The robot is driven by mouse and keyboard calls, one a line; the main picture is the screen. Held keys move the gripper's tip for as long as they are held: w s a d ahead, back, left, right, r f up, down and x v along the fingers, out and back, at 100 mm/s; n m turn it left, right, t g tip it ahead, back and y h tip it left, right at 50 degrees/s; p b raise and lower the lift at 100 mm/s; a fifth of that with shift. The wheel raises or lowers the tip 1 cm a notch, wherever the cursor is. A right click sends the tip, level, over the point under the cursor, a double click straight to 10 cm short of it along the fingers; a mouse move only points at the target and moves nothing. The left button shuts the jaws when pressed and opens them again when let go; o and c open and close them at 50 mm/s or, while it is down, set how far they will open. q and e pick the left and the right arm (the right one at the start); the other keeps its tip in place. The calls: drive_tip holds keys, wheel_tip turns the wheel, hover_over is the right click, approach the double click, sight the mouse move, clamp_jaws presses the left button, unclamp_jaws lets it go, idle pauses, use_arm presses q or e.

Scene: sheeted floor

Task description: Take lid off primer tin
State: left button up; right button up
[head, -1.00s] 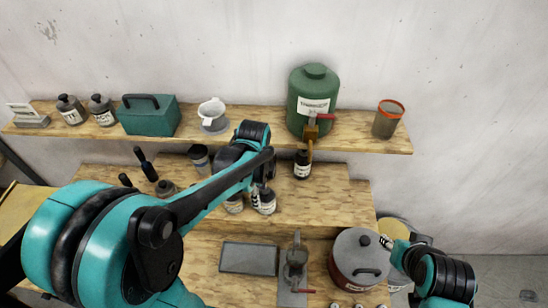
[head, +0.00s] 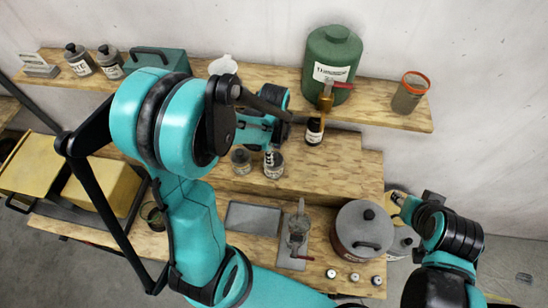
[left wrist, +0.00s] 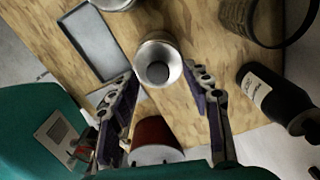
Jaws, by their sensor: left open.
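No readable label marks the primer tin. In the head view a dark red pot (head: 350,252) with a grey lid and black knob stands at the right of the lower bench. My left gripper (head: 271,152) is over the middle step beside two small grey-lidded jars (head: 241,162), largely hidden by its own arm. In the left wrist view its fingers (left wrist: 160,100) are open and apart. A round silver tin (left wrist: 158,62) with a dark centre shows beyond and between them; a red tin (left wrist: 155,133) is lower. My right gripper (head: 400,206) is beside the pot, its jaws unclear.
A grey tray (head: 252,219) and a metal stand (head: 296,240) are left of the pot. Several small white-topped items (head: 354,277) line the front edge. A green canister (head: 331,60) and an orange-rimmed jar (head: 409,93) stand on the upper shelf. A dark bottle (head: 314,131) is below the canister.

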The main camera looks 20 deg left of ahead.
use_arm(q)
drive_tip(key=shift+f, duration=0.6)
drive_tip(key=shift+s, duration=0.2)
drive_tip(key=shift+w, duration=0.1)
drive_tip(key=c, duration=1)
drive_tip(key=shift+r, duration=0.15)
